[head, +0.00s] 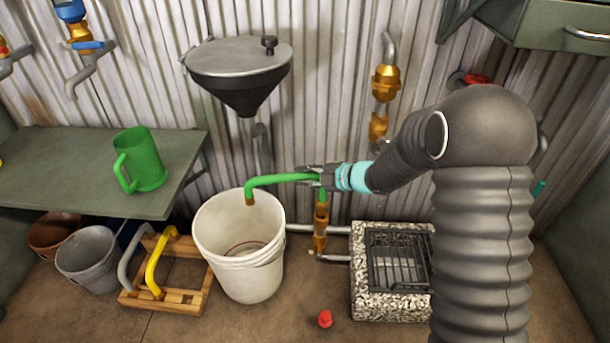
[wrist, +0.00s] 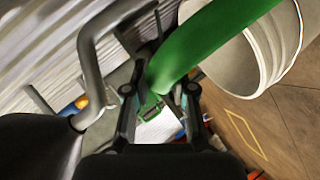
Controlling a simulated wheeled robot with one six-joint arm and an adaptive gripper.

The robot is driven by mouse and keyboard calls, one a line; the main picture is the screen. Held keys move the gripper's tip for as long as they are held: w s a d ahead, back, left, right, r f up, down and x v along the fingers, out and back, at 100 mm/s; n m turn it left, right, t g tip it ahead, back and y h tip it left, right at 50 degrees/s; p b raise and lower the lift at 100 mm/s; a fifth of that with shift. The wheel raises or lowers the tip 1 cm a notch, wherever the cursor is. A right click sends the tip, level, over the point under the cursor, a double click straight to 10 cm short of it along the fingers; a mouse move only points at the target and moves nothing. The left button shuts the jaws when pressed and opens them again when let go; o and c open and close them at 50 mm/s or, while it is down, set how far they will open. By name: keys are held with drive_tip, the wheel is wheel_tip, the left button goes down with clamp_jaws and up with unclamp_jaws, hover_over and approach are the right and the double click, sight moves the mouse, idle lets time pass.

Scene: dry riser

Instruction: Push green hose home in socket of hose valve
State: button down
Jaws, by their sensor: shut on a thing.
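The green hose (head: 278,179) is bent, with its left end, tipped in brass, hanging over the white bucket's rim. My gripper (head: 309,177) is shut on the green hose near its right bend. The hose's right end points down at the upright brass hose valve (head: 320,238) and lines up with its top; I cannot tell how deep it sits in the socket. In the wrist view the green hose (wrist: 205,45) passes up and right from between my gripper's fingers (wrist: 160,92); the valve socket is not clear there.
The white bucket (head: 215,245) stands left of the valve. A stone-edged drain (head: 365,307) lies to the right, and a red cap (head: 325,319) on the floor. A wooden rack (head: 190,303) holds yellow and grey hoses. A lidded funnel (head: 240,90) hangs above. A bench (head: 75,190) bears a green jug (head: 146,160).

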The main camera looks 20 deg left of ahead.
drive_tip(key=shift+f+b, duration=1.65)
drive_tip(key=shift+f, duration=0.45)
idle(1.6)
drive_tip(key=c, duration=0.9)
unclamp_jaws()
drive_tip(key=v, duration=0.7)
drive_tip(key=shift+s+d, duration=0.1)
drive_tip(key=shift+d, duration=0.1)
